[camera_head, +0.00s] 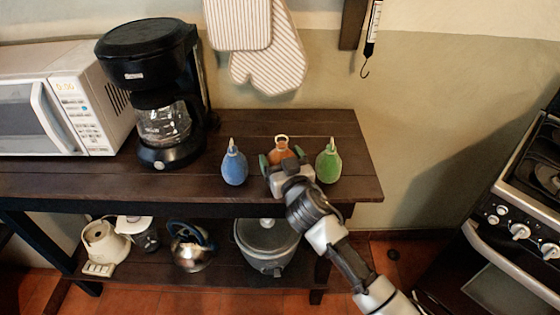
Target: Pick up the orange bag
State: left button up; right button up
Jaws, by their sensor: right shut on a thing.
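The orange bag (281,152) is a small rounded thing with a pale loop at its top. It is on or just above the dark wooden table top, between a blue bulb-shaped bottle and a green one. My right gripper (283,160) reaches in from the lower right and is shut on the orange bag, with a finger at each side. The gripper hides the bag's lower part, so I cannot tell whether it touches the table. My left gripper is not in view.
The blue bottle (234,164) stands close left of my gripper and the green bottle (328,162) close right. A black coffee maker (150,50) and a white microwave (100,100) stand to the left. The table top (358,185) is clear at its right end.

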jog(key=v, duration=1.7)
jog(key=shift+s+b, duration=0.2)
jog(key=shift+b, duration=0.25)
